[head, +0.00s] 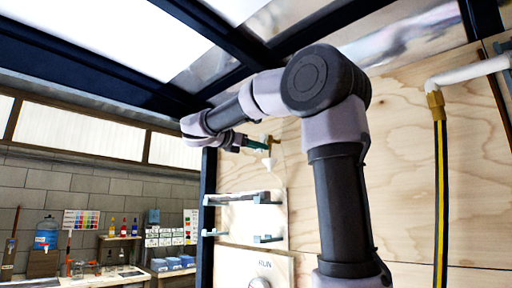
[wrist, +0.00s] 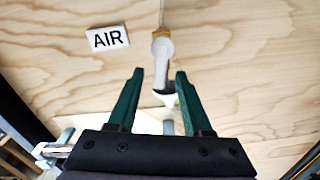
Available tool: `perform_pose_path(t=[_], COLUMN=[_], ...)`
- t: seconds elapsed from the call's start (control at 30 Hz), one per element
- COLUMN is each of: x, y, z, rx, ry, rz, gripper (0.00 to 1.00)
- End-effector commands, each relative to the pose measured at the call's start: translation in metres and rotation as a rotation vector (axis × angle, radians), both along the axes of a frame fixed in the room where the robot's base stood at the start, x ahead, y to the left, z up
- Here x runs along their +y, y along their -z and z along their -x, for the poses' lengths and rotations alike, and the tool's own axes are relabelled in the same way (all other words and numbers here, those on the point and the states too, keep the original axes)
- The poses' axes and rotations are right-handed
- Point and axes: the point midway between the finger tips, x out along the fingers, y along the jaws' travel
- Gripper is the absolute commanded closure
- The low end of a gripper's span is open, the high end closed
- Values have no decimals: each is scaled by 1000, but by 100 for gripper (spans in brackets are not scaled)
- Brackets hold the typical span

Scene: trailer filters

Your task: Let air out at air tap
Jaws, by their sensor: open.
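The air tap shows in the wrist view as a white fitting (wrist: 162,48) with brass at its top, on the plywood panel right of a white label reading AIR (wrist: 108,38). In the head view the tap (head: 269,141) is a small brass piece with a white cone-shaped part (head: 268,163) below it. My gripper (wrist: 158,75) is open, its two green fingers apart. In the wrist view the lower white part appears between the fingertips; I cannot tell whether they touch it. In the head view my gripper (head: 240,142) is just left of the tap.
Metal brackets (head: 262,198) and a panel marked RUN (head: 264,262) sit below the tap. A white pipe with a yellow-black hose (head: 440,180) hangs at the right. Dark frame beams pass overhead. Benches with a water jug (head: 46,232) and bottles stand farther back left.

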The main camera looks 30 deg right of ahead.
Motion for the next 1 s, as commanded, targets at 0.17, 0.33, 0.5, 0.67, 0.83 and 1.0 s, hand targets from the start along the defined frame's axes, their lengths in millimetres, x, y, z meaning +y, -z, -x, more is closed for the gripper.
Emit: perform_pose_path(t=[0.17,0.33,0.5,0.67,0.83,1.0], x=[0,0,0,1,2,3], y=[0,0,0,0,-1,-2], z=[0,0,0,-1,-4,-8], rx=[0,0,-3,-30,-105,-228], ry=[0,0,0,0,0,0], rz=[0,0,-1,-12,-39,-84], gripper=[58,100,100,100,100,100])
